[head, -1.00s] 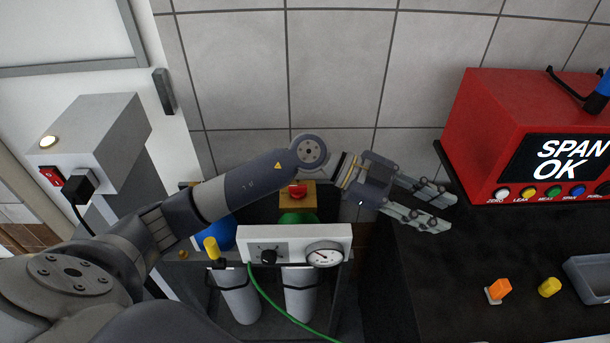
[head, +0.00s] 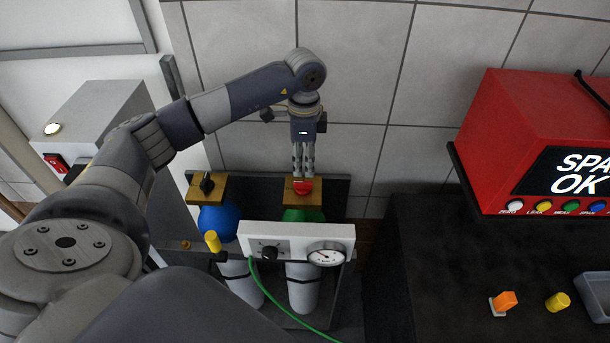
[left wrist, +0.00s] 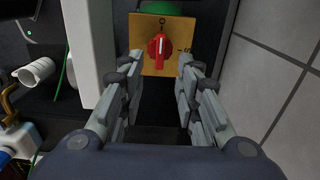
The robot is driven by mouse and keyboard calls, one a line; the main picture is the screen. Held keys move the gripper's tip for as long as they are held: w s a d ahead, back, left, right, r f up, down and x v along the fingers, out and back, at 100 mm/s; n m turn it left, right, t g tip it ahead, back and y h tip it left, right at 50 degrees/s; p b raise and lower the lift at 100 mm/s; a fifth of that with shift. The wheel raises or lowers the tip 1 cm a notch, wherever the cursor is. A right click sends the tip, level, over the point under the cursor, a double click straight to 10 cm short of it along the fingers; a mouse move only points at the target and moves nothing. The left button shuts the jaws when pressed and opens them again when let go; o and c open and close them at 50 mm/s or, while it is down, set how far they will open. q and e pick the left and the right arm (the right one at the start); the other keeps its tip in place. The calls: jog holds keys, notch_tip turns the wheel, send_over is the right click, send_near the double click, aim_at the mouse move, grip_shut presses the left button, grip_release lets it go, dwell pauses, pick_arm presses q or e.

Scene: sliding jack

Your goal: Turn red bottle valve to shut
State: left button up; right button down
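The red bottle valve (head: 301,187) is a red knob on a brass-coloured plate above the green-topped bottle (head: 303,215) in the head view. In the left wrist view the red knob (left wrist: 159,47) sits on its plate with marks at the plate's edges, its white line pointing toward the "O" side. My left gripper (head: 303,174) points down just above the knob in the head view. In the left wrist view its two fingers (left wrist: 157,85) are spread apart with nothing between them, and the knob lies beyond the tips. My right gripper is not in view.
A black knob (head: 207,184) on a similar plate stands left, above a blue-topped bottle (head: 217,223). A white panel with a gauge (head: 326,253) is in front of the bottles. A red analyser (head: 535,130) stands right on a black bench (head: 440,260). The tiled wall is close behind.

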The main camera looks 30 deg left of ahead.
aim_at(305, 182)
pick_arm(q)
notch_tip(305, 182, down, 7)
jog(key=shift+r+p, duration=0.1)
jog(key=shift+p, duration=0.6)
grip_shut()
